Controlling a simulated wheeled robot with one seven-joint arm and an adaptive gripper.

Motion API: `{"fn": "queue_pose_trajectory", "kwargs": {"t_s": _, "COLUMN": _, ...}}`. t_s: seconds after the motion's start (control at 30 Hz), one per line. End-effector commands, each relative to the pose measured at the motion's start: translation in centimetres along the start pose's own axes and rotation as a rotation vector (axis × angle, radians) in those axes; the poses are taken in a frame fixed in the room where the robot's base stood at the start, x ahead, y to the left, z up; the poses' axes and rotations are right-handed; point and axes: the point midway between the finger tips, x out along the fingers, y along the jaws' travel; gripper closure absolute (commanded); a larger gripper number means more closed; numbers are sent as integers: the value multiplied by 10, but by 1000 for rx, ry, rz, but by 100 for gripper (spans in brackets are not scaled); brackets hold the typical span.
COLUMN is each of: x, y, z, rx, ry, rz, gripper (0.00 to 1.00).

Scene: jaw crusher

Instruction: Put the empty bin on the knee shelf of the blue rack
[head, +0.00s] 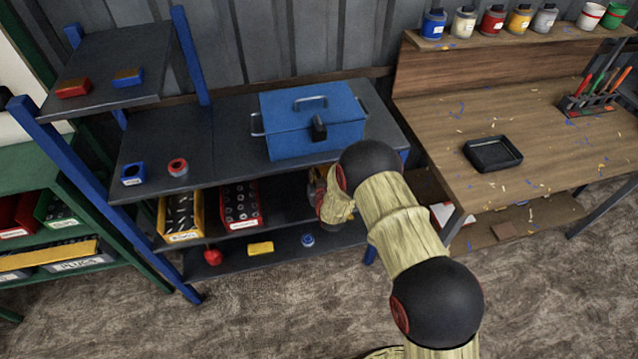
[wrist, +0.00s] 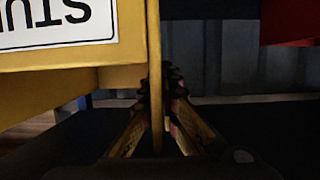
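The blue rack (head: 70,140) stands against the wall, with dark shelves. Its knee shelf (head: 285,205) holds a yellow bin (head: 182,218) and a red bin (head: 241,207), both with small parts inside. My gripper (head: 322,187) is at the right end of this shelf, partly hidden by my arm. My gripper's fingers (wrist: 160,100) are close on both sides of this bin's thin wall. The bin's inside is hidden. I cannot tell whether it rests on the shelf.
A blue toolbox (head: 312,120) stands on the shelf above. A red object (head: 213,255), a yellow block (head: 260,248) and a blue roll (head: 308,240) lie on the lowest shelf. A wooden workbench (head: 450,110) with a black tray (head: 492,153) stands at the right.

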Motion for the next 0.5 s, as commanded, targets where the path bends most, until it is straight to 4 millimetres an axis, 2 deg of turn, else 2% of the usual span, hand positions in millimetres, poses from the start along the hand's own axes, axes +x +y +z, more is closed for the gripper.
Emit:
{"fn": "queue_pose_trajectory", "kwargs": {"t_s": 0.03, "x": 6, "y": 8, "z": 14, "rx": 0, "ry": -4, "rz": 2, "gripper": 100}}
{"fn": "queue_pose_trajectory", "kwargs": {"t_s": 0.1, "x": 12, "y": 15, "z": 22, "rx": -1, "ry": -3, "rz": 1, "gripper": 100}}
{"fn": "queue_pose_trajectory", "kwargs": {"t_s": 0.5, "x": 29, "y": 36, "z": 44, "rx": 0, "ry": -2, "rz": 1, "gripper": 100}}
